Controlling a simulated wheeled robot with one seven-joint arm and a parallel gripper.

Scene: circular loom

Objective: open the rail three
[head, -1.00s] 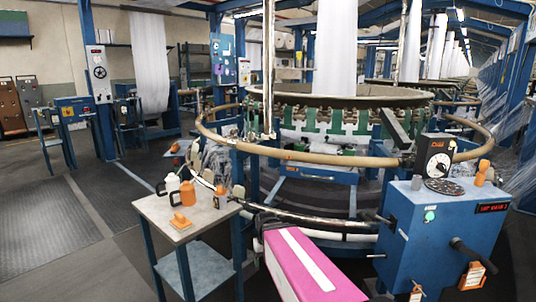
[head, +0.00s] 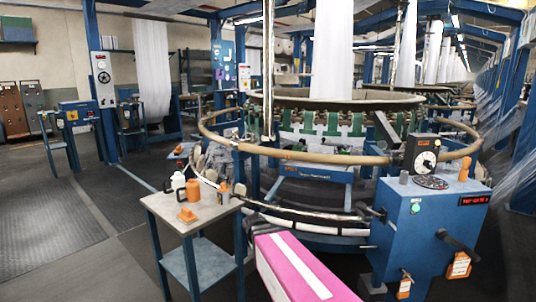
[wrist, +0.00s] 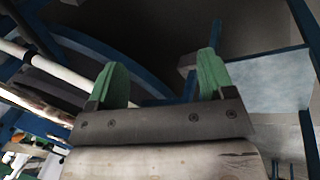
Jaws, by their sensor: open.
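The circular loom has a tan upper rail (head: 290,155) curving around its front. A lower black-and-white rail (head: 292,214) curves below it, from behind the small table toward the blue cabinet. I cannot tell which one is rail three. In the wrist view, my gripper (wrist: 162,82) has its two green fingers wide apart with nothing between them. A white bar (wrist: 52,68) and a blue curved beam (wrist: 112,58) lie beyond the fingers to the left, apart from them. The gripper's fingers do not show in the head view.
A small table (head: 212,212) with bottles and an orange item stands left of centre. A blue control cabinet (head: 425,235) with a dial and handle stands at the right. The floor (head: 50,220) at the left is clear.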

